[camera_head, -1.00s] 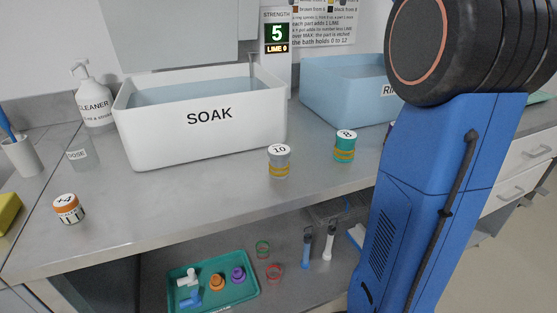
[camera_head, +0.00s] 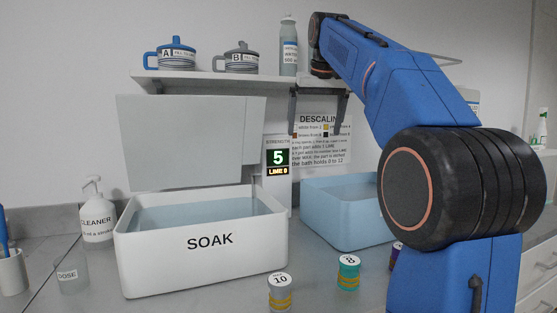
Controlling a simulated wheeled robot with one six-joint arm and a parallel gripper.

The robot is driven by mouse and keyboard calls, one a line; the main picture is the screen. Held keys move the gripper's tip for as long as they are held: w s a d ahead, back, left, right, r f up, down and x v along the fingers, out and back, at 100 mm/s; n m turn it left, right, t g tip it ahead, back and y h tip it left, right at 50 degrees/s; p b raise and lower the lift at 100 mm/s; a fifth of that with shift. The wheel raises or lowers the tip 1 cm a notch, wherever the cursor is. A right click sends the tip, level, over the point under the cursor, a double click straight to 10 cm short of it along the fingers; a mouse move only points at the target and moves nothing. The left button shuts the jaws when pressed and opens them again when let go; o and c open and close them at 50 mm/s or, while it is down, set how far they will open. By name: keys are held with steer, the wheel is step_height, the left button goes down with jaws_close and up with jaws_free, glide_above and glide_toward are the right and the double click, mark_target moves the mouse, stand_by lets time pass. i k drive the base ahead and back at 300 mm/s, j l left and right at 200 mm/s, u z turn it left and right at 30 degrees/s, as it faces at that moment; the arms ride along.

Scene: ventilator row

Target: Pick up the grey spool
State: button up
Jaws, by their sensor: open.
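The grey spool (camera_head: 281,293) stands upright on the counter in front of the SOAK tub, at the bottom edge of the picture. It has a white top marked 10 and yellow bands. My blue arm rises at the right and reaches up and left toward the shelf, well above the spool. My gripper's fingers do not show in this view. Nothing is seen touching the spool.
A teal spool (camera_head: 348,273) marked 8 stands to the right, and a dark purple one (camera_head: 396,256) is partly behind my arm. The white SOAK tub (camera_head: 208,262) and blue tub (camera_head: 345,222) stand behind. A dose cup (camera_head: 72,277) is at left.

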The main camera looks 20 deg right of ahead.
mark_target(280, 284)
steer(key=k+j+u, duration=0.2)
steer(key=k, duration=0.25)
steer(key=k+j+u, duration=0.25)
steer(key=k, duration=0.2)
